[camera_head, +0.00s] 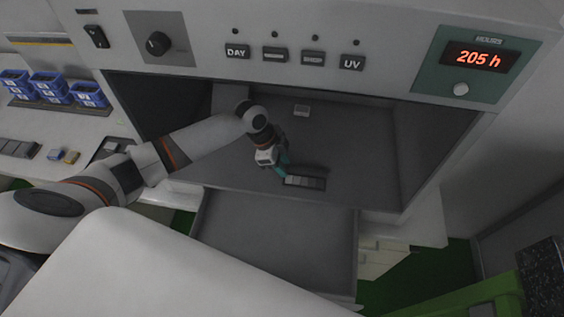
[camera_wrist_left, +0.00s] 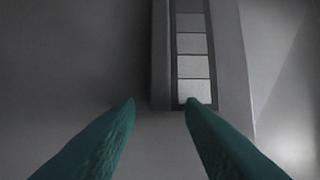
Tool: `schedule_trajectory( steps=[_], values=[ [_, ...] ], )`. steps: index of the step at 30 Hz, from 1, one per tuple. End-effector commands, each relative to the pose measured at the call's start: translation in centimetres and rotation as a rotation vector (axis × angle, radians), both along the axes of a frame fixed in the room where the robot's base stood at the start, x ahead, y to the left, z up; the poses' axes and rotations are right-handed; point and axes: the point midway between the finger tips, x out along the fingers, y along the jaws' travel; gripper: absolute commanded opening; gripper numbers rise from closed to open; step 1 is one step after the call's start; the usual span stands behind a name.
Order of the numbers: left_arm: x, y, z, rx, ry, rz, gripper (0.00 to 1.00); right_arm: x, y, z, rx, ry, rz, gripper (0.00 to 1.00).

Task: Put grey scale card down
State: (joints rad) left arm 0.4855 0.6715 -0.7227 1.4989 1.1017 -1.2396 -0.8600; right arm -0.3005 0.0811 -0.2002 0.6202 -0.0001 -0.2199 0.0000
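The grey scale card (camera_head: 306,183) is a dark strip with a row of grey patches. It lies in the viewing booth near the front of its floor. In the left wrist view the card (camera_wrist_left: 193,45) runs away from me, its near end by the right fingertip. My left gripper (camera_head: 281,168) is just left of the card in the head view. In the left wrist view its two teal fingers (camera_wrist_left: 160,101) are well apart with nothing between them. The right fingertip overlaps the card's near end; I cannot tell whether they touch. My right gripper is not in view.
The booth floor (camera_head: 235,165) has free room around the card. A small light block (camera_head: 301,110) stands at the back. A grey pull-out shelf (camera_head: 275,235) is below the front. Blue bins (camera_head: 50,88) stand at left.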

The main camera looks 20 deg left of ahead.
Motion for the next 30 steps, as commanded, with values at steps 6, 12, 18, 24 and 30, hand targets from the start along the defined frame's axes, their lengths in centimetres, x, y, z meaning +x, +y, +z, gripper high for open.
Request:
schedule_trajectory(
  steps=[6, 12, 18, 24, 30],
  values=[
    [0.0, 0.0, 0.1, 0.0, 0.0, 0.0, 0.35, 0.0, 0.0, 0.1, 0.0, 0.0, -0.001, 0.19],
    [-0.1, 0.8, 1.9, 0.001, -0.002, 0.001, 0.35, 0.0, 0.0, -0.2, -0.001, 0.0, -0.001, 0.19],
    [-0.6, 2.4, 5.9, 0.001, -0.004, 0.0, 0.35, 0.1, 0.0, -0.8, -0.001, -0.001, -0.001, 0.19],
    [-1.0, 3.7, 9.5, 0.001, -0.002, 0.0, 0.35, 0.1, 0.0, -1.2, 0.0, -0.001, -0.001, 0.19],
    [-1.2, 4.3, 11.2, -0.001, 0.0, 0.0, 0.35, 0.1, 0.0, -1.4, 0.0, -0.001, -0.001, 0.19]
  ],
)
